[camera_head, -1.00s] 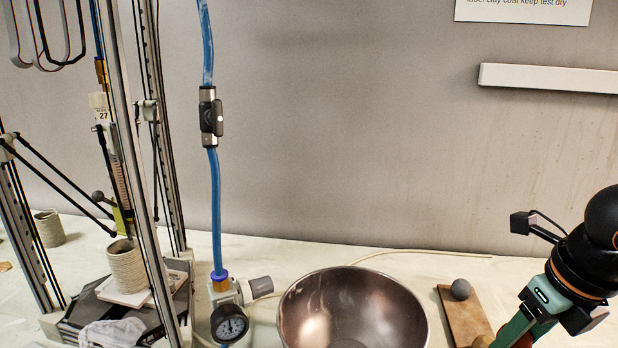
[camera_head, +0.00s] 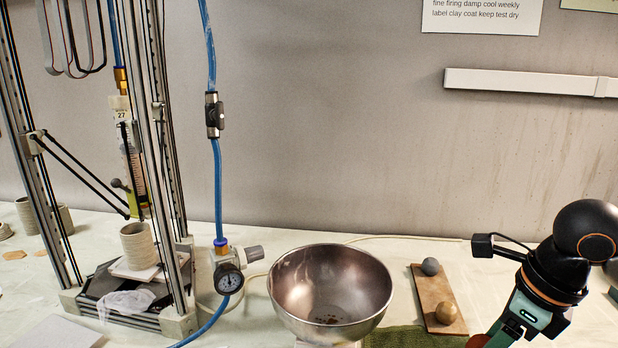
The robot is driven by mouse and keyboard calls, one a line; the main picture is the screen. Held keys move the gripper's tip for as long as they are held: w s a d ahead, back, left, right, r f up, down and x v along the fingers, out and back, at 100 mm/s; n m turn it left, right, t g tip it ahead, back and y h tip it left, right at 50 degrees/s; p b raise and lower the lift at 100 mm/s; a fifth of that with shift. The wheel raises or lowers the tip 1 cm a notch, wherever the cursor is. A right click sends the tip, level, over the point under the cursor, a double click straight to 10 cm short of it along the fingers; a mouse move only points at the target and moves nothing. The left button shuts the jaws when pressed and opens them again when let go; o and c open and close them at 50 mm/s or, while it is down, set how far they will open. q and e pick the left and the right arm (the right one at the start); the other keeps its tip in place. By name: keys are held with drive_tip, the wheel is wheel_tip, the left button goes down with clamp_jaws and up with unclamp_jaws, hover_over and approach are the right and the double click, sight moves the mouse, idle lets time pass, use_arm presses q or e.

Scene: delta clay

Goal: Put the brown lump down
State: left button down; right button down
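The brown lump (camera_head: 446,312) is a rounded, tan-brown ball. It lies near the front end of a flat brown board (camera_head: 422,287), which also bears a smaller grey ball (camera_head: 430,266) near its back end. My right arm comes in from the right and slants down to the left, to the right of the board. No gripper touches the visible part of the lump. My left gripper and arm are out of view.
A metal bowl (camera_head: 330,290) stands left of the board, with a green cloth (camera_head: 405,338) in front. A pressure gauge (camera_head: 228,280) on a blue hose and a delta printer (camera_head: 150,310) with a clay cylinder (camera_head: 139,245) stand at the left. The table behind the board is mostly clear.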

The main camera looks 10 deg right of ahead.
drive_tip(key=shift+w+a+f+n+y, duration=0.1)
drive_tip(key=shift+a+n+y, duration=0.3)
drive_tip(key=shift+n, duration=0.7)
drive_tip(key=a+f+n+g+h+p, duration=0.1)
drive_tip(key=a+n, duration=0.4)
drive_tip(key=n, duration=0.8)
drive_tip(key=a+f+n+g+h+p, duration=0.1)
drive_tip(key=a+f+n+g+p, duration=0.2)
drive_tip(key=n, duration=1)
drive_tip(key=shift+w+a+f+n+g+h+p, duration=0.35)
drive_tip(key=shift+w+a+f+n+g, duration=0.1)
drive_tip(key=shift+a+f+g, duration=0.4)
